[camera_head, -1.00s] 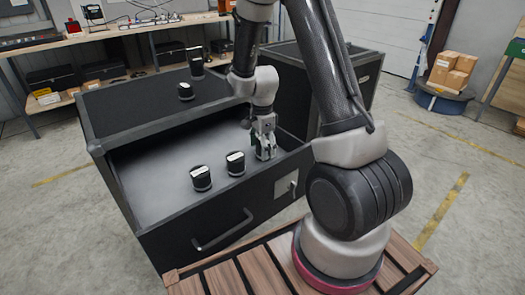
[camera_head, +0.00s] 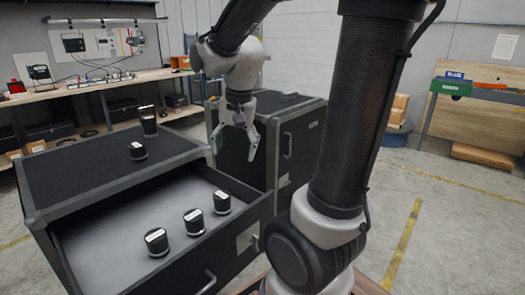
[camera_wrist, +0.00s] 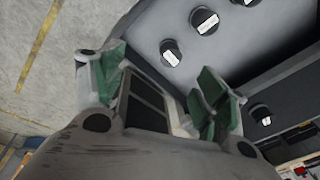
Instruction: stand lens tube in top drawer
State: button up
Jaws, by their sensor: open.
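I cannot tell by look which is the lens tube. My gripper (camera_head: 235,146) is open and empty, raised above the drawer's right end, apart from the tubes. The wrist view shows its green-padded fingers (camera_wrist: 160,88) spread, with drawer tubes (camera_wrist: 170,52) beyond them.
A second black cabinet (camera_head: 300,145) stands behind the drawer's right end. A workbench (camera_head: 90,83) with tools runs along the back wall. Free drawer floor lies left of the tubes. Open floor lies to the right.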

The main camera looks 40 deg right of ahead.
jog(key=s+r+n+t, duration=0.1)
jog(key=s+r+n, duration=0.1)
jog(key=s+n, duration=0.2)
jog(key=s+r+n+t, duration=0.1)
jog(key=s+r+n, duration=0.1)
jog(key=s+n, duration=0.3)
jog(key=s, duration=0.4)
jog(key=shift+d+r, duration=0.15)
jog(key=shift+r, duration=0.2)
jog(key=shift+s, duration=0.1)
jog(key=shift+c, duration=0.4)
